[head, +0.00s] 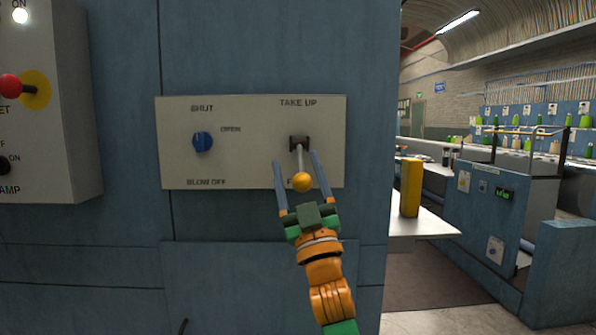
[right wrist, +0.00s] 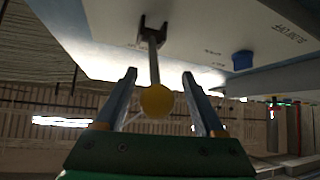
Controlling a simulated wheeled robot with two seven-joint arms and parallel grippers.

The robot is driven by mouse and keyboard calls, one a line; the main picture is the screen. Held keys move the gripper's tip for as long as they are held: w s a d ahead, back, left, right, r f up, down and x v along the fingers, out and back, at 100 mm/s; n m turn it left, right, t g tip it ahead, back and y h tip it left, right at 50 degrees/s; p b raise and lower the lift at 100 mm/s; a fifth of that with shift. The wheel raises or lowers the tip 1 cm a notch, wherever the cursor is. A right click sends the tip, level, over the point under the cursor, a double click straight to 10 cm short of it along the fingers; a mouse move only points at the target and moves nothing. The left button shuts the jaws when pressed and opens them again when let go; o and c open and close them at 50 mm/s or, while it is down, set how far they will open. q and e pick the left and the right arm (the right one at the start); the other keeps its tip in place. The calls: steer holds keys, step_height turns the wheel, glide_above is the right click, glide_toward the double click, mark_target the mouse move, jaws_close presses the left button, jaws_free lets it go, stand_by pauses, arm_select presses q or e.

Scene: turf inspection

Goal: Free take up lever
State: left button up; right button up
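The take up lever (head: 302,181) has a yellow ball knob on a grey rod that comes out of a dark slot under the "TAKE UP" label. It hangs downward on the pale panel (head: 235,165). My right gripper (head: 296,158) is open, with one finger on each side of the lever and a gap to each. In the right wrist view the yellow knob (right wrist: 157,100) sits between the two open fingers (right wrist: 158,75), apart from both. My left gripper is in neither view.
A blue knob (head: 202,142) marked "SHUT", "OPEN" and "BLOW OFF" is left of the lever. A box with a red button (head: 10,86) juts out at the far left. A yellow post (head: 410,188) stands right of the cabinet; benches with bottles lie beyond.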

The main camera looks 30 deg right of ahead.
steer(key=shift+s+f, duration=0.1)
steer(key=b+v, duration=0.3)
steer(key=v, duration=0.3)
steer(key=shift+s+f, duration=0.25)
steer(key=shift+f, duration=0.05)
